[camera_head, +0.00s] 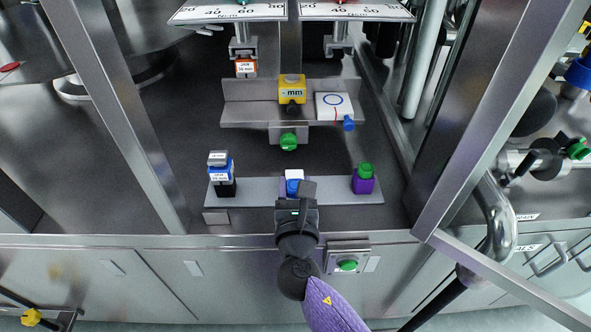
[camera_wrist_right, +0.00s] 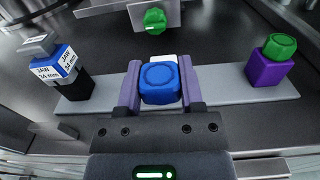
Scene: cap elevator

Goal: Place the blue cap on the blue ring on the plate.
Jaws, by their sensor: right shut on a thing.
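The blue cap (camera_wrist_right: 159,83) sits between the two purple fingers of my right gripper (camera_wrist_right: 160,90) in the right wrist view. The fingers are shut on its sides. A white part (camera_wrist_right: 163,58) shows just behind it; I cannot tell whether the cap rests on it. In the head view the blue cap (camera_head: 292,187) is partly hidden by my right gripper (camera_head: 296,190), over the middle of the front grey bar. The blue ring (camera_head: 332,99) is drawn on a white plate (camera_head: 348,112) on the back shelf, right of centre. My left gripper is not in view.
On the front bar (camera_head: 253,187), a labelled stack (camera_head: 221,172) stands at the left and a green-capped purple block (camera_head: 364,179) at the right. A yellow block (camera_head: 292,88) stands left of the plate. A green knob (camera_head: 289,141) and blue knob (camera_head: 348,124) protrude. Metal posts flank the opening.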

